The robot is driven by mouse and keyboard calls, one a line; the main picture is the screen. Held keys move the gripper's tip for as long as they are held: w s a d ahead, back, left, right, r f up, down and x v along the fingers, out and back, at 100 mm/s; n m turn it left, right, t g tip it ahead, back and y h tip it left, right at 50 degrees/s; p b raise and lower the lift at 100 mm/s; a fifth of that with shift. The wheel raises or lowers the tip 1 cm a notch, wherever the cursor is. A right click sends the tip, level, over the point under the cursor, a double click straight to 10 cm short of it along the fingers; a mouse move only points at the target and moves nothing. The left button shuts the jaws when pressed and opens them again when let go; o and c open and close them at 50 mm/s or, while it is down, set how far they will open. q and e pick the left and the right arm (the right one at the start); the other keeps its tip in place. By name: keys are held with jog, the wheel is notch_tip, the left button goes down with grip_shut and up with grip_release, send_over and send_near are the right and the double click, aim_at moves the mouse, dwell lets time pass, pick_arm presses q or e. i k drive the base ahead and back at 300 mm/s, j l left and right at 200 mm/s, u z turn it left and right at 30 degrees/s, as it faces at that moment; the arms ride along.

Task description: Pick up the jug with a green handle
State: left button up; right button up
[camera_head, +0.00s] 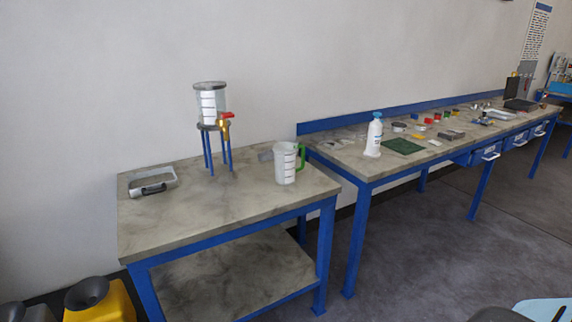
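The jug with a green handle (286,163) stands upright near the right end of the nearer table (240,203). It is white and translucent with dark markings, and its green handle (301,157) points to the right. Its inside cannot be made out from here. Neither of my grippers shows in the head view, and nothing is seen touching the jug.
A tray with a black handle (153,181) lies at the table's left. A longer bench (345,158) to the right holds a white bottle (374,135), a green mat (403,146) and small parts.

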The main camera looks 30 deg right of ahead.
aim_at(285, 152)
jog(key=z, duration=1.65)
jog(key=i+l, duration=0.6)
jog(key=i, duration=0.15)
